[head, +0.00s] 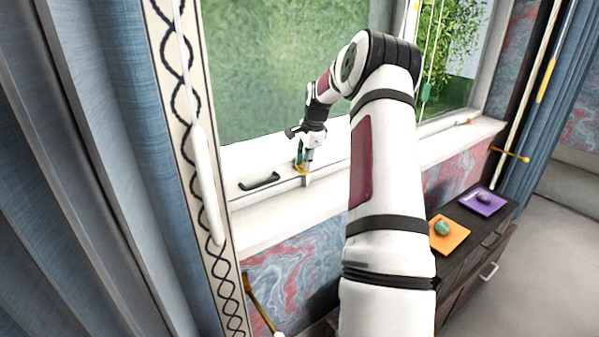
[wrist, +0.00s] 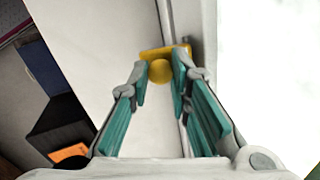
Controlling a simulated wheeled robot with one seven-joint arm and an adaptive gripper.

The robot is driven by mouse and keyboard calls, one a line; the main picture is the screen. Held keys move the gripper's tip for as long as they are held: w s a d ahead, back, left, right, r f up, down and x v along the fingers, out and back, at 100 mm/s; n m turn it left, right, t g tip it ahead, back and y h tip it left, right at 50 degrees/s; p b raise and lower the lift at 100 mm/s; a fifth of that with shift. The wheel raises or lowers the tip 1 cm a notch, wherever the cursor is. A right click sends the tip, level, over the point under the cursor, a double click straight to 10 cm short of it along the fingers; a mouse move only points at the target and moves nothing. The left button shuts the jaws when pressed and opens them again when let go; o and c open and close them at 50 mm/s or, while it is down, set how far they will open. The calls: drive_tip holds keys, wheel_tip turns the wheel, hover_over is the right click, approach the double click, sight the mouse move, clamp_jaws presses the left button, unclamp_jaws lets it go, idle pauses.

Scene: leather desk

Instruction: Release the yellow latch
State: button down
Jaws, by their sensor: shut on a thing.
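The yellow latch (wrist: 160,70) shows in the wrist view as a round knob in front of a yellow plate. It is on the white window frame, and in the head view only a small bit of yellow (head: 300,169) shows below my gripper (head: 305,157). In the wrist view the two teal fingers of my gripper (wrist: 160,76) stand on either side of the knob, shut on it. The sides of the knob are partly hidden by the fingertips.
A dark cabinet (head: 462,218) at the lower right carries an orange plate (head: 437,246) and a purple plate (head: 497,208), each with a small item. A blue curtain (head: 110,150) hangs at left.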

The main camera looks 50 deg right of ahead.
drive_tip(key=shift+w+d+r+g+b, duration=0.15)
drive_tip(key=shift+w+g+b, duration=0.2)
drive_tip(key=shift+g+b, duration=0.75)
drive_tip(key=shift+b, duration=0.35)
drive_tip(key=c, duration=1.5)
unclamp_jaws()
drive_tip(key=shift+o, duration=0.2)
drive_tip(key=shift+s+r+t+p, duration=0.1)
drive_tip(key=shift+s+t+p, duration=0.1)
drive_tip(key=shift+t+p, duration=0.15)
